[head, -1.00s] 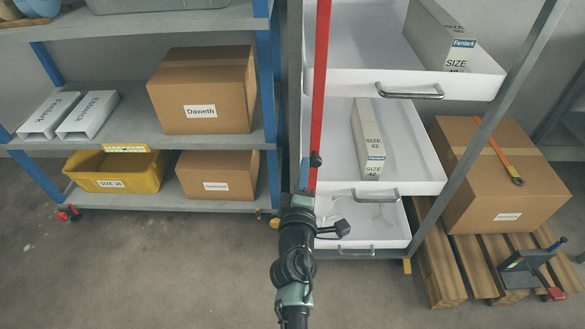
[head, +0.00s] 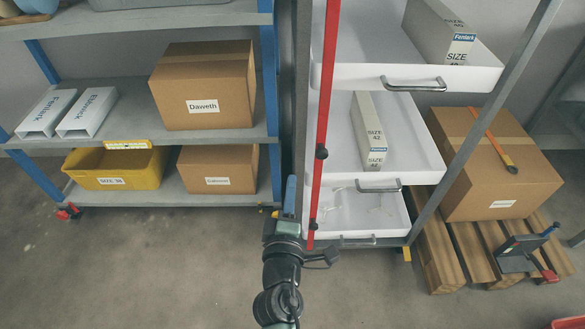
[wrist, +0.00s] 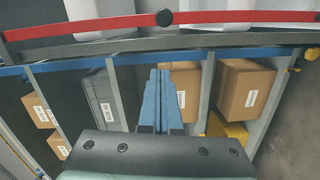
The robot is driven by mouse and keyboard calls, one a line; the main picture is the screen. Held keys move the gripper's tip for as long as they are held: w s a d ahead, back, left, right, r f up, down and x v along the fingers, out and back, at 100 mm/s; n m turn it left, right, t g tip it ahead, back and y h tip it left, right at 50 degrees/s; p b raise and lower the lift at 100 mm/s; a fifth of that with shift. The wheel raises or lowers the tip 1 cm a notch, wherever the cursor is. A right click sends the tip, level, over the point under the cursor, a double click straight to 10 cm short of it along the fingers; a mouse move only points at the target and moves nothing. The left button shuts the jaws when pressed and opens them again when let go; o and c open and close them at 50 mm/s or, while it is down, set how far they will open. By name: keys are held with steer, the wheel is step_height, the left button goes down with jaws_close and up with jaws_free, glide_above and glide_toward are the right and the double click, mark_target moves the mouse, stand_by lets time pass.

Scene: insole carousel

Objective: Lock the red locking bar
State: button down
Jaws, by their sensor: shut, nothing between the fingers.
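The red locking bar (head: 325,95) runs nearly upright down the left front of the white drawer rack in the head view. Two black knobs sit on it, one mid-length (head: 321,152) and one near its lower end (head: 313,225). In the wrist view the bar (wrist: 230,17) crosses the top, with a black knob (wrist: 165,18) on it. My gripper (head: 291,182) is left of the bar's lower part, apart from it in the picture. In the wrist view its blue fingers (wrist: 159,75) are together and empty, pointing toward the bar.
White drawers (head: 420,180) with metal handles hold long shoe boxes (head: 369,130). A grey upright post (head: 302,100) stands beside the bar. At left, blue-framed shelves hold cartons (head: 203,87) and a yellow bin (head: 115,168). A pallet (head: 440,265) with a carton stands at right. Floor at front left is clear.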

steer(key=shift+s+a, duration=0.1)
steer(key=shift+s, duration=1.2)
step_height(320, 180, up, 32)
steer(key=w+d+m+t+h, duration=0.1)
steer(key=d+m+t+h, duration=0.3)
steer(key=m, duration=0.6)
steer(key=s+a+r+m+t+y, duration=0.25)
steer(key=s+r, duration=0.45)
steer(key=r, duration=0.4)
steer(key=s+a+r+m+t+y, duration=0.2)
steer(key=s+r+m+t+y, duration=0.1)
steer(key=s+r, duration=0.55)
step_height(320, 180, up, 30)
steer(key=w+p, duration=0.2)
steer(key=p, duration=2.6)
steer(key=shift+r+p, duration=0.15)
steer(key=shift+p, duration=0.2)
